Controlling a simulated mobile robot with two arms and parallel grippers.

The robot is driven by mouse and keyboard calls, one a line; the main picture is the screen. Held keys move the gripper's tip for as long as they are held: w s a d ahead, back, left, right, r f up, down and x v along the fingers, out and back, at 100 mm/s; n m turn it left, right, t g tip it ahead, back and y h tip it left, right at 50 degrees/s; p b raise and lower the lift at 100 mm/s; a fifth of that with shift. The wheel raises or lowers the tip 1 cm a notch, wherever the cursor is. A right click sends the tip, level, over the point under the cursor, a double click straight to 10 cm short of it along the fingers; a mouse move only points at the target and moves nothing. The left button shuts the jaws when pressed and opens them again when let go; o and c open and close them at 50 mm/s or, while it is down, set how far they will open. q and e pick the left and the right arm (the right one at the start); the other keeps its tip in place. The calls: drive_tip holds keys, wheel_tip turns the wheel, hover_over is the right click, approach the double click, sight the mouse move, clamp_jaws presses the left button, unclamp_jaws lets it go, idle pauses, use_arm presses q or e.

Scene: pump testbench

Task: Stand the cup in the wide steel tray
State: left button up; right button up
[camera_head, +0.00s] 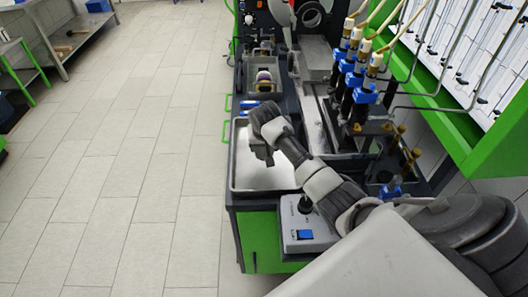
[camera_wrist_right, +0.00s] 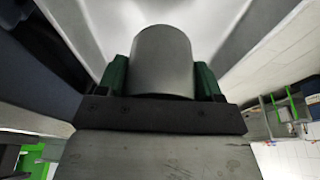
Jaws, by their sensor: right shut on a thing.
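The wide steel tray (camera_head: 248,178) is at the left front of the bench in the head view, with a pale bare floor and dark rim. My right gripper (camera_head: 262,157) is over the tray, reaching in from the lower right. In the right wrist view, the gripper (camera_wrist_right: 162,78) is shut on the cup (camera_wrist_right: 162,58), a plain grey cylinder held between two green finger pads. The pale tray surface lies beyond it. In the head view my wrist hides the cup, and I cannot tell whether it touches the tray floor. My left gripper is out of view.
A grey control box (camera_head: 305,232) with a black knob and blue switch sits in front of the tray. Behind the tray is a smaller bin (camera_head: 266,88) with parts. Blue-and-black valves (camera_head: 358,90) stand to the right. Open tiled floor (camera_head: 130,170) is left of the bench.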

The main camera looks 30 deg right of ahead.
sight(264, 152)
drive_tip(key=x, duration=0.3)
drive_tip(key=shift+a+f, duration=0.1)
drive_tip(key=shift+f, duration=0.35)
drive_tip(key=shift+s+f, duration=0.15)
drive_tip(key=shift+f, duration=0.25)
drive_tip(key=shift+f, duration=0.1)
drive_tip(key=o, duration=0.5)
drive_tip(key=shift+f, duration=0.1)
drive_tip(key=o, duration=0.4)
drive_tip(key=shift+o, duration=0.2)
drive_tip(key=shift+r, duration=0.6)
drive_tip(key=v, duration=1.1)
drive_tip(key=shift+s, duration=0.2)
